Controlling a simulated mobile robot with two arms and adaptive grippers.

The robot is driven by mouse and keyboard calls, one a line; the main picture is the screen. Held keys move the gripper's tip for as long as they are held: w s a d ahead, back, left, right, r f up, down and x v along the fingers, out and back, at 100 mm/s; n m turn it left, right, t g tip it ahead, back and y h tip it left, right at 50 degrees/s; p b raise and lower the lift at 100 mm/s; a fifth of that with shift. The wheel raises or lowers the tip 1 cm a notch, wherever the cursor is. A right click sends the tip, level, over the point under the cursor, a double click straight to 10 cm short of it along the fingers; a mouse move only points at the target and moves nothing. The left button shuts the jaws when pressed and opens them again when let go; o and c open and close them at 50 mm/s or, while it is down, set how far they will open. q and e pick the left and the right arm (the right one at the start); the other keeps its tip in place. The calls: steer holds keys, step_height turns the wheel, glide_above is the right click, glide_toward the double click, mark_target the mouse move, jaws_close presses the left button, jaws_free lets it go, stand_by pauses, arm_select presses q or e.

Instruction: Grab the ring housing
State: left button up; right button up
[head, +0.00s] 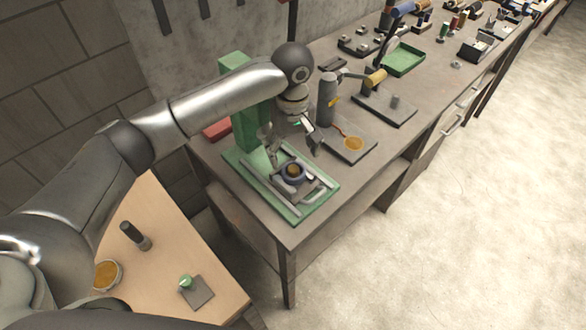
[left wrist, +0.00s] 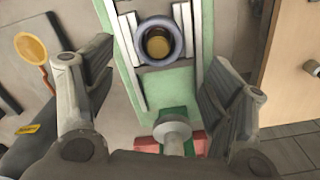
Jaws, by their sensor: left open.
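The ring housing (head: 293,172) is a dark blue-grey ring with a brass-coloured centre. It sits on the green machine base (head: 308,211), between light metal rails. In the left wrist view the ring housing (left wrist: 160,41) shows at the top middle, beyond the fingertips. My left gripper (head: 293,150) is above and just behind the ring, pointing down. Its two fingers are spread wide in the left wrist view (left wrist: 165,75), with nothing between them. I cannot tell the exact height of the fingertips above the ring. My right gripper is not in view.
The green machine column (head: 247,110) stands close behind my left gripper. A dark cylinder (head: 327,99) and a plate with an orange mesh paddle (head: 354,144) are to the right. A light wooden table (head: 165,225) is at lower left. The bench's front corner is clear.

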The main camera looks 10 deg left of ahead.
mark_target(293, 167)
arm_select(q)
steer(key=shift+a+f, duration=0.1)
steer(key=shift+f, duration=0.35)
steer(key=shift+w+a+f, duration=0.1)
steer(key=shift+f, duration=0.2)
steer(key=f, duration=0.1)
steer(key=f+p, duration=0.1)
steer(key=f, duration=0.1)
steer(key=f+p, duration=0.1)
steer(key=shift+d+f, duration=0.15)
steer(key=shift+d, duration=0.1)
steer(key=shift+f, duration=0.25)
steer(key=shift+w, duration=0.1)
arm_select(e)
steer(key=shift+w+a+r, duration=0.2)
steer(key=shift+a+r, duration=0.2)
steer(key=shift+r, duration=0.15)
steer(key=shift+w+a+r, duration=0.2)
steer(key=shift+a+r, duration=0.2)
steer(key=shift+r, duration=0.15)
arm_select(q)
steer(key=c, duration=1.3)
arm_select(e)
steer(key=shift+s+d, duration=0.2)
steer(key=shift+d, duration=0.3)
